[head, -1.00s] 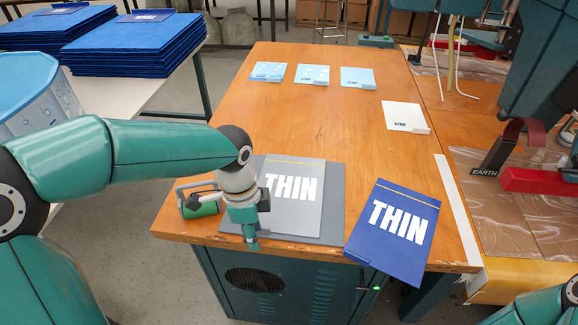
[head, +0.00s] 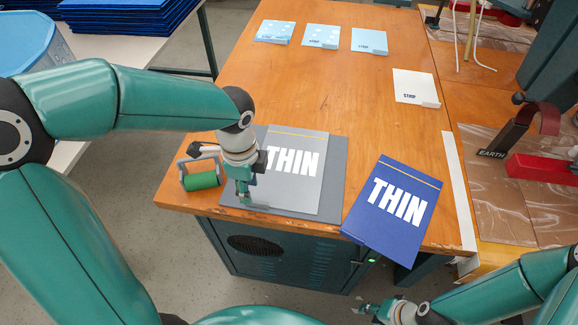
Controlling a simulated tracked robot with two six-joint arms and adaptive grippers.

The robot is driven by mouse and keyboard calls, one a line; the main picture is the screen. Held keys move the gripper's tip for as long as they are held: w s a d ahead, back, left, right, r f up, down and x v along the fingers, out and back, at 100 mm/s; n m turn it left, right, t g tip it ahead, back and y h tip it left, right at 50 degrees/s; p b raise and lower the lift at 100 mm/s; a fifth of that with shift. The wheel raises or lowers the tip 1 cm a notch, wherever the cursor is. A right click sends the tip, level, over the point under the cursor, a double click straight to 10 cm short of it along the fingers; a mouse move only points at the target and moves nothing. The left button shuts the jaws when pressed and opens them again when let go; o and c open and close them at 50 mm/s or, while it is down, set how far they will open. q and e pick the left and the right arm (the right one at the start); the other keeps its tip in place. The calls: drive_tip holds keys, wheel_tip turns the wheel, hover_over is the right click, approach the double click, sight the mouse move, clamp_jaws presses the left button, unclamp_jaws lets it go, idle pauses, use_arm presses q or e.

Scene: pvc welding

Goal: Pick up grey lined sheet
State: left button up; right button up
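The grey lined sheet (head: 297,195) lies on a larger dark grey sheet (head: 337,172) at the front left of the wooden table. It has white THIN lettering and a yellow line near its far edge. My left gripper (head: 244,196) points down at the left edge of the grey sheets, near the front corner. Its fingers are partly hidden by the wrist, so I cannot tell whether they are apart or touching the sheet. My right gripper (head: 368,309) is low at the bottom of the view, off the table's front; its finger gap is too small to judge.
A blue THIN sheet (head: 391,210) lies to the right, overhanging the front edge. A green roller (head: 202,181) stands left of the grey sheets. Light blue cards (head: 321,36) and a white STRIP card (head: 414,87) lie farther back. The table's middle (head: 310,95) is clear.

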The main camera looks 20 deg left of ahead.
use_arm(q)
drive_tip(key=shift+w+f, duration=0.1)
drive_tip(key=shift+f, duration=2.9)
clamp_jaws()
